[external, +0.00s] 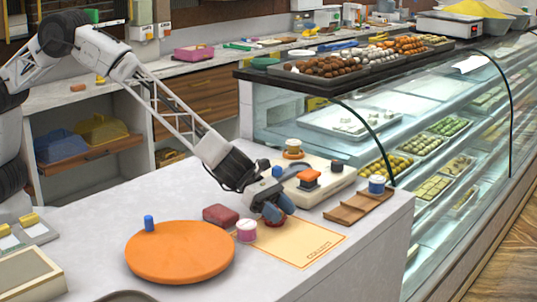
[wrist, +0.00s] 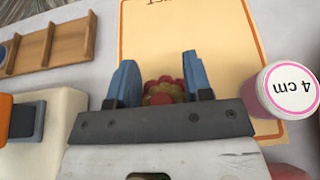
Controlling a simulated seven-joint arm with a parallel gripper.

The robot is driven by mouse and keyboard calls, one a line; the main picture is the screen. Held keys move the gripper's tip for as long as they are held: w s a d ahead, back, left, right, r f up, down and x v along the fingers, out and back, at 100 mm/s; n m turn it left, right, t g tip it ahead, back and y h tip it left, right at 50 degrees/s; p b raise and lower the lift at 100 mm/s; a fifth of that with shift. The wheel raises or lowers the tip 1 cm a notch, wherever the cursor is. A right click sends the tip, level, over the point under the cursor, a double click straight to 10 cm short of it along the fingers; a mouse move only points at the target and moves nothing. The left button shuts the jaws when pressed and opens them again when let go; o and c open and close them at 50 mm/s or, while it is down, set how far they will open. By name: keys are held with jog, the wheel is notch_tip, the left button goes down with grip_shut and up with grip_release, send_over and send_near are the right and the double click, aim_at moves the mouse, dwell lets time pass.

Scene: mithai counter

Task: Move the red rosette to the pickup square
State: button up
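The red rosette (wrist: 164,90) sits between the two blue fingers of my gripper (wrist: 160,82) in the wrist view, with red petals and some yellow showing. The fingers meet its sides, and its lower part is hidden by the gripper body. In the external view my gripper (external: 272,212) points down near the back edge of the pickup square, and the rosette is mostly hidden by the fingers. The pickup square (external: 300,242) is a pale orange sheet with a darker border and printing; it also shows in the wrist view (wrist: 215,40). I cannot tell whether the rosette touches it.
A pink-and-white tub marked 4 cm (wrist: 285,90) stands beside the square, with a dark red box (external: 220,215) behind it. An orange turntable (external: 180,255) with a blue peg is at left. A wooden rack (external: 358,206) and a white machine (external: 310,180) stand at right. Most of the square is clear.

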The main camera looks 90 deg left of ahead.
jog(key=shift+r, duration=0.1)
jog(key=shift+a, duration=0.1)
jog(key=shift+s+a+r, duration=0.3)
jog(key=shift+s, duration=0.05)
jog(key=shift+v, duration=5.4)
jog(key=shift+f, duration=0.1)
